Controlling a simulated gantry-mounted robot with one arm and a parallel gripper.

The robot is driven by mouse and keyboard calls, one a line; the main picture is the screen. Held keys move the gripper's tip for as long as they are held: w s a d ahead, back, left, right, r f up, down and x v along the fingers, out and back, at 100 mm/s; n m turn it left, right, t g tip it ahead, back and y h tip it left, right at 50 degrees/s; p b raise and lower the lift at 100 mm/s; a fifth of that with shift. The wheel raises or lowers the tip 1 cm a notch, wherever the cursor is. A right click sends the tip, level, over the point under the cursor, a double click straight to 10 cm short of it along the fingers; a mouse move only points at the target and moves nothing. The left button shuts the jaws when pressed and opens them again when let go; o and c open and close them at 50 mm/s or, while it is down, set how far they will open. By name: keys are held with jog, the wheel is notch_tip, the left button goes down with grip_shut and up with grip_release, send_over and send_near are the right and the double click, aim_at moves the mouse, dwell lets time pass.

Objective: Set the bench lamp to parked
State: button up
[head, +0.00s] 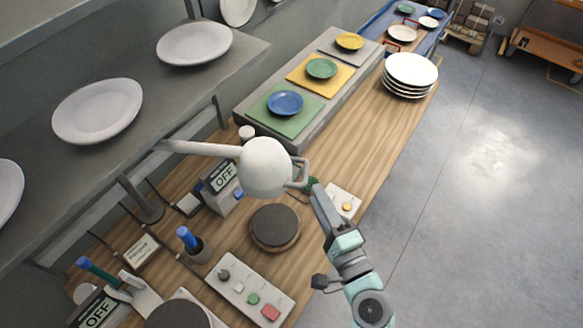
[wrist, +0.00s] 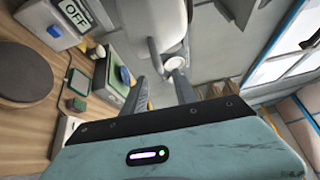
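The bench lamp has a round white head (head: 265,166) on a pale arm that reaches in from the left over the bench. A small loop handle (head: 301,172) sticks out from the right side of the head. In the wrist view the lamp head (wrist: 155,18) is ahead, with the handle (wrist: 168,57) pointing towards me. My gripper (head: 314,190) is just below and right of the handle. In the wrist view its two fingers (wrist: 158,92) stand apart with nothing between them. The handle is beyond the fingertips. No readable lamp position mark shows.
Below the lamp are a dark round hotplate (head: 274,227), a button panel (head: 250,287) and an OFF display box (head: 223,178). Coloured mats with plates lie behind, and a white plate stack (head: 409,75) stands at right. A plate shelf (head: 150,75) overhangs the left. The floor at right is clear.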

jog(key=p+x, duration=0.3)
jog(key=x, duration=0.7)
jog(key=shift+w+a, duration=0.2)
jog(key=shift+w, duration=0.1)
jog(key=shift+f, duration=0.1)
jog(key=shift+c, duration=0.3)
grip_shut()
dwell(0.6)
